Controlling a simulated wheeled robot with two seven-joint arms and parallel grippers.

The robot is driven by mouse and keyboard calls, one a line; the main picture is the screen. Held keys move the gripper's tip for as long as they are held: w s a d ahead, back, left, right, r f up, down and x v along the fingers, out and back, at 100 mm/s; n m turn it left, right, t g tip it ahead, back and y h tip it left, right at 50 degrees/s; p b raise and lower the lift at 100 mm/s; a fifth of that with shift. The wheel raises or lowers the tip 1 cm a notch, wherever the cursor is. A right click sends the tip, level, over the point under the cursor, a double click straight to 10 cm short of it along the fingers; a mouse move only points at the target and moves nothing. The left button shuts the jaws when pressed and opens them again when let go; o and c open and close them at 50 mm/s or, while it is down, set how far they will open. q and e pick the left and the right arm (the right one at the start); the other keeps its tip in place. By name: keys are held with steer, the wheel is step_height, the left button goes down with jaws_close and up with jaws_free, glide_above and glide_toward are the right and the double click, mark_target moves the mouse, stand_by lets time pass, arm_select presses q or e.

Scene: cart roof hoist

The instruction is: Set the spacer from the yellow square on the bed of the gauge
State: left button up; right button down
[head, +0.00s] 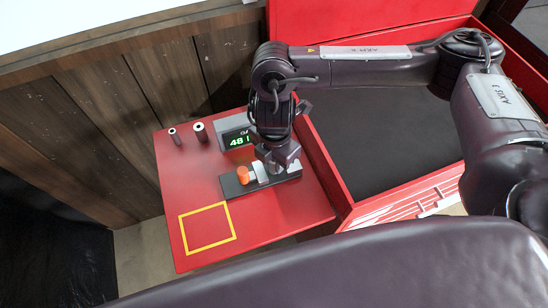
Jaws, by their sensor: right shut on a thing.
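The yellow square (207,228) is an outline on the red table top, and it is empty. The gauge has a dark bed (234,190) with an orange round part (243,175) and pale grey blocks on it. Its display (237,140) shows green digits starting with 48. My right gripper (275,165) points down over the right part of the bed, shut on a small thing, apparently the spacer. The gripper hides most of it, and I cannot tell whether it touches the bed. My left gripper is not in view.
Two small dark cylinders with pale ends, a thin one (174,136) and a thicker one (200,132), stand on the red table (183,180) at the back left. A red open box (349,192) with a dark floor adjoins on the right. A wooden wall is behind.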

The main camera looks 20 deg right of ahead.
steer(key=c, duration=1.1)
jaws_free()
steer(key=shift+c, duration=0.2)
steer(key=shift+r+p, duration=0.3)
steer(key=shift+r, duration=3.6)
steer(key=shift+s, duration=0.1)
